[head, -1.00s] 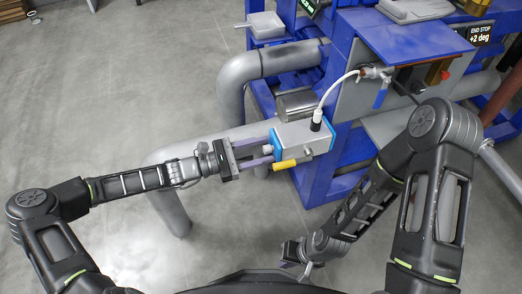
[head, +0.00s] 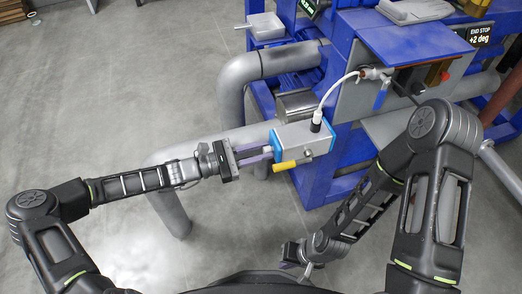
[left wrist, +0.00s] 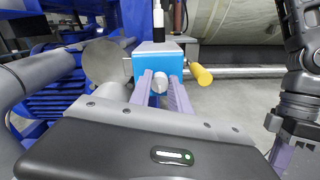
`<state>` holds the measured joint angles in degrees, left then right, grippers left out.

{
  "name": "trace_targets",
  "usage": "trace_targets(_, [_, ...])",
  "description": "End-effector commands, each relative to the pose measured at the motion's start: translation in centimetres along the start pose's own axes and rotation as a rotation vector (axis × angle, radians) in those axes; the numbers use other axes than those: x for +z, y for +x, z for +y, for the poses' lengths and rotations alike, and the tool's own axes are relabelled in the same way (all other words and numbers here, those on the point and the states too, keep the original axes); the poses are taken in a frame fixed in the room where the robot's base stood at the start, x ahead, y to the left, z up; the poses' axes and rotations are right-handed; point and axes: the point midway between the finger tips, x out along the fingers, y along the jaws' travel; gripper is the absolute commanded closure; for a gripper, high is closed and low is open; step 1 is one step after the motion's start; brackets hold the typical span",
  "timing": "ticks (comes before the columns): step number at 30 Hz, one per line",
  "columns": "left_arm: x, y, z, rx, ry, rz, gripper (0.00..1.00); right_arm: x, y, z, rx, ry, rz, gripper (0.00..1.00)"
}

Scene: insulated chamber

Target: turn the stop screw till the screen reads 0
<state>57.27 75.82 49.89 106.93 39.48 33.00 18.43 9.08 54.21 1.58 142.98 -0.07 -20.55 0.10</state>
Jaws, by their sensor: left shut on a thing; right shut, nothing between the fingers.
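The screen (head: 479,35) at the upper right reads END STOP +2 deg. A grey box with blue edges (head: 302,142) has a white cable plugged into its top and a yellow handle (head: 285,165) on its near side. The stop screw (left wrist: 160,82) sticks out of the box's blue end face in the left wrist view. My left gripper (head: 266,151) is shut on the stop screw, its purple fingers on either side of it. My right gripper (head: 305,268) is low, near my base, shut and empty, away from the box.
A blue frame (head: 325,180) carries the box and grey pipes (head: 240,80). A second screen (head: 311,7) at the top is partly cut off. Open grey floor lies to the left.

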Motion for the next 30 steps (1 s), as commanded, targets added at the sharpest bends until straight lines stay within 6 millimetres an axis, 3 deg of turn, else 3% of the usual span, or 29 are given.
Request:
trace_targets(14, [0.02, -0.02, -0.07, -0.001, 0.076, 0.000, 1.00, 0.00, -0.26, -0.10, 0.000, 0.000, 0.000, 1.00])
trace_targets(30, [-0.05, -0.02, -0.19, -0.001, 0.496, -0.001, 1.00, 0.00, -0.89, -0.35, 0.000, -0.001, 0.000, 1.00])
